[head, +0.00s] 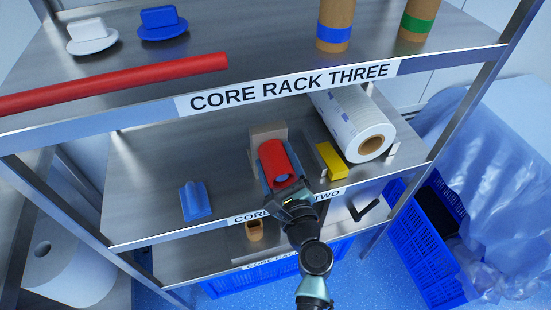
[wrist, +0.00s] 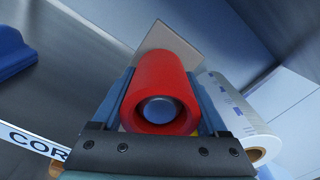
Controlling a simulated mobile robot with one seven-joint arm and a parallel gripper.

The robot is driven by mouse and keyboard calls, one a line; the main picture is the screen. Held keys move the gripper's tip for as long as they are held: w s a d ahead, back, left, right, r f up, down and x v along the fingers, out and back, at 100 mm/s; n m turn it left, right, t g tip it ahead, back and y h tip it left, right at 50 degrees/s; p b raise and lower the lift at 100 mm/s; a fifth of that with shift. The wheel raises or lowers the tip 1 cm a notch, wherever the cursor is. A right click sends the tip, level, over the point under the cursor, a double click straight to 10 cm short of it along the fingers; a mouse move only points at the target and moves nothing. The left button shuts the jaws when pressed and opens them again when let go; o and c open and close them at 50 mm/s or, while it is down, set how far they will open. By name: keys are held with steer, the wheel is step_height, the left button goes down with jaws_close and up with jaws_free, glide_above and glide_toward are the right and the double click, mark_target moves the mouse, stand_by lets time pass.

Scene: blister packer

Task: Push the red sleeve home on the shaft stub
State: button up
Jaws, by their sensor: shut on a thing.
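The red sleeve (head: 274,163) is on the middle rack shelf, lying along the shelf's depth. It also shows in the wrist view (wrist: 160,78), around the blue-grey shaft stub (wrist: 159,110), whose round end shows inside the sleeve's near opening. The stub end shows in the head view too (head: 283,178). My gripper (head: 280,182) reaches in from the front, its fingers on both sides of the sleeve and shut on it. A beige upright plate (head: 268,131) stands behind the sleeve. Whether the sleeve touches the plate is hidden.
A blue block (head: 195,201) sits to the left on the same shelf. A yellow block (head: 330,161) and a large white film roll (head: 355,125) stand close on the right. The shelf between the blue block and the sleeve is clear.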

steer(key=shift+s+d, duration=0.15)
steer(key=shift+s, duration=0.3)
steer(key=shift+p+v, duration=0.55)
steer(key=shift+v, duration=4.05)
